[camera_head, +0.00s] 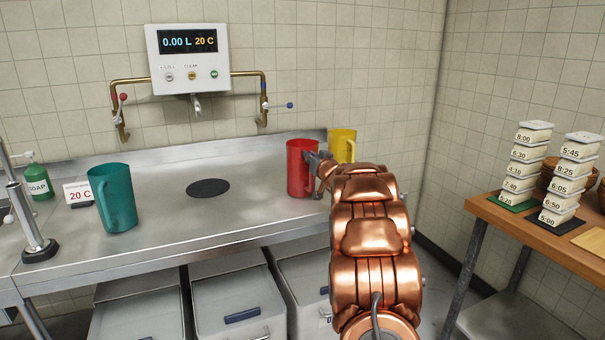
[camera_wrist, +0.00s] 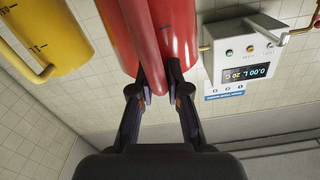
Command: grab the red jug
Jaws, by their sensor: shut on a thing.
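The red jug (camera_head: 298,168) stands upright near the right end of the steel counter in the head view. My gripper (camera_head: 318,160) reaches its right side, where the handle is. In the wrist view the red jug (camera_wrist: 176,35) fills the top middle. My gripper (camera_wrist: 160,97) has its two fingers on either side of the red handle (camera_wrist: 146,50), shut on it. The head view does not show the fingers clearly. Whether the jug's base touches the counter is hard to tell.
A yellow jug (camera_head: 342,145) stands close behind and right of the red one. The counter (camera_head: 225,222) is clear between. A water meter (camera_head: 188,60) hangs above.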

